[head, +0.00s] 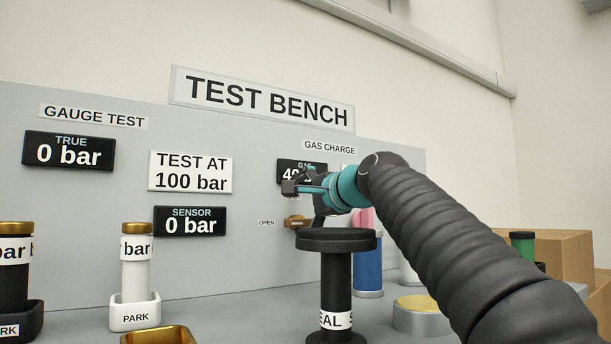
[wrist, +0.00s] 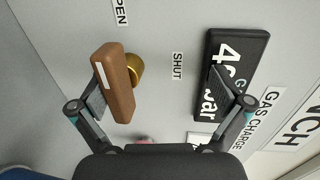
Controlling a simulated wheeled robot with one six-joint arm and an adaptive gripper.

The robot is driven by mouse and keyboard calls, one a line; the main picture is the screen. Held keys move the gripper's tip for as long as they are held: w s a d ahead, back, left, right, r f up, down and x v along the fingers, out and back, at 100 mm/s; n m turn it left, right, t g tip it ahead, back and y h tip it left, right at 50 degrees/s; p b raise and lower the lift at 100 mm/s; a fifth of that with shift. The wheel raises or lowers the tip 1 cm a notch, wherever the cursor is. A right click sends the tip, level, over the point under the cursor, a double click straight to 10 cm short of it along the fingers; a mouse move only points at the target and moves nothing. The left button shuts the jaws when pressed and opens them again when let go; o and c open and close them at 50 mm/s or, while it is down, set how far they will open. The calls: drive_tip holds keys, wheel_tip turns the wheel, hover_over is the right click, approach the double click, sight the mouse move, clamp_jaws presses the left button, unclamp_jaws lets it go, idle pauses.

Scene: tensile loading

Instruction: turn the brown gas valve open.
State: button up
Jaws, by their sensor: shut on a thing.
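The brown gas valve handle (head: 297,222) is on the grey panel, just right of the OPEN label (head: 266,223). In the wrist view the handle (wrist: 116,88) has a white stripe and a brass stem (wrist: 135,70). Its striped end points roughly toward the OPEN label (wrist: 121,12), with the SHUT label (wrist: 177,66) off to its side. The head view partly hides the handle.
A black round-topped post (head: 336,240) stands in front of the valve. A blue cylinder (head: 368,270) is behind it to the right. The gas display (head: 290,172) is partly covered by my gripper. White (head: 135,280) and black (head: 14,275) gauges stand at left.

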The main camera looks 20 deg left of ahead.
drive_tip(key=shift+t+y, duration=0.5)
drive_tip(key=shift+t, duration=0.3)
drive_tip(key=r, duration=0.2)
drive_tip(key=s+d+r, duration=0.1)
drive_tip(key=r, duration=0.1)
drive_tip(key=s+r, duration=0.1)
drive_tip(key=r, duration=0.2)
drive_tip(key=shift+d+r, duration=0.1)
drive_tip(key=shift+d, duration=0.2)
drive_tip(key=shift+g+h, duration=0.5)
drive_tip(key=shift+g, duration=0.2)
drive_tip(key=f, duration=0.2)
drive_tip(key=w+a+f, duration=0.1)
drive_tip(key=f, duration=0.2)
drive_tip(key=shift+w+a+f, duration=0.2)
drive_tip(key=shift+w+f, duration=0.05)
drive_tip(key=shift+f, duration=0.05)
drive_tip(key=shift+s+d, duration=0.15)
drive_tip(key=shift+s+d+f, duration=0.1)
drive_tip(key=shift+s+d, duration=0.3)
drive_tip(key=shift+d, duration=0.1)
drive_tip(key=c, duration=0.3)
drive_tip(key=shift+f+v, duration=0.25)
drive_tip(key=shift+v, duration=1)
drive_tip(key=shift+c, duration=1.3)
drive_tip(key=f+v, duration=0.1)
drive_tip(key=v, duration=1)
drive_tip(key=shift+s+f, duration=0.35)
drive_tip(key=shift+f, duration=0.2)
drive_tip(key=shift+d, duration=0.15)
